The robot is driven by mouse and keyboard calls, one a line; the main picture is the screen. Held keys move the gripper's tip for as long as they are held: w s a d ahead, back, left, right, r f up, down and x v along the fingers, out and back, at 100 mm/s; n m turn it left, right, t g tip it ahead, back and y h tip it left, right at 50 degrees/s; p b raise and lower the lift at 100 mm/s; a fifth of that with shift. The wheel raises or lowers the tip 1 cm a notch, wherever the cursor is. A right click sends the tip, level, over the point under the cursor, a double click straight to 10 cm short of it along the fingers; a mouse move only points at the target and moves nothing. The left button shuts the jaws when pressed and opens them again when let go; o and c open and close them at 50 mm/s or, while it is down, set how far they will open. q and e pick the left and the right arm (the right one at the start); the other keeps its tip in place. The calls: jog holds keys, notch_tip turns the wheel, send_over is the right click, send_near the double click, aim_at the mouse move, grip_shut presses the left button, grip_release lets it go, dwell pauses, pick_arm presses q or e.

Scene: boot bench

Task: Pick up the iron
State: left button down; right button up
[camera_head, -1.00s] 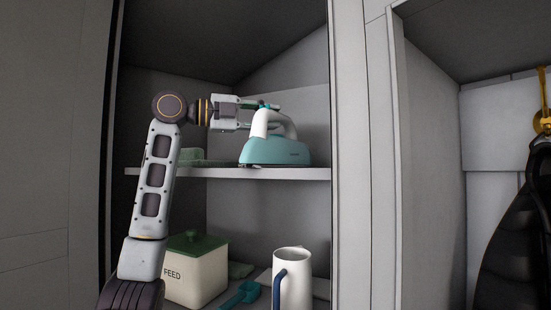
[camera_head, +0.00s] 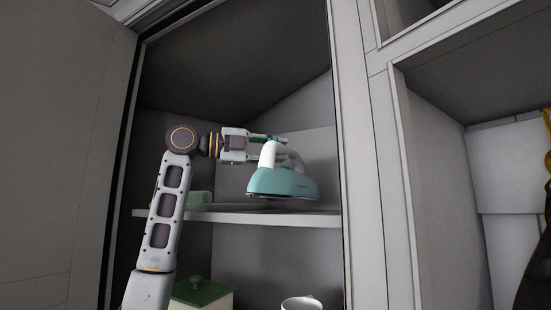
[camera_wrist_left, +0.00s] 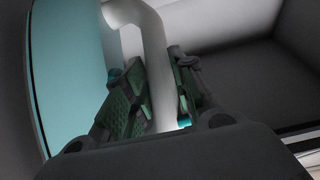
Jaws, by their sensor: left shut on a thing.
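The iron (camera_head: 283,183) has a teal body and a white handle. It is in the cupboard, a little above the upper shelf (camera_head: 240,217), with a gap showing under its soleplate. My left gripper (camera_head: 268,141) comes in from the left and is shut on the iron's white handle. In the left wrist view the handle (camera_wrist_left: 156,65) runs between the two green-padded fingers (camera_wrist_left: 160,95), and the teal body (camera_wrist_left: 75,70) fills the left side. My right gripper is not in view.
Below stand a cream box with a green lid (camera_head: 200,291) and a white jug (camera_head: 301,303). The cupboard's right wall (camera_head: 350,150) is close to the iron's tip.

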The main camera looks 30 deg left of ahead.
pick_arm(q)
jog(key=shift+s+r+p, duration=0.1)
jog(key=shift+r+p, duration=0.45)
jog(key=shift+r, duration=3.05)
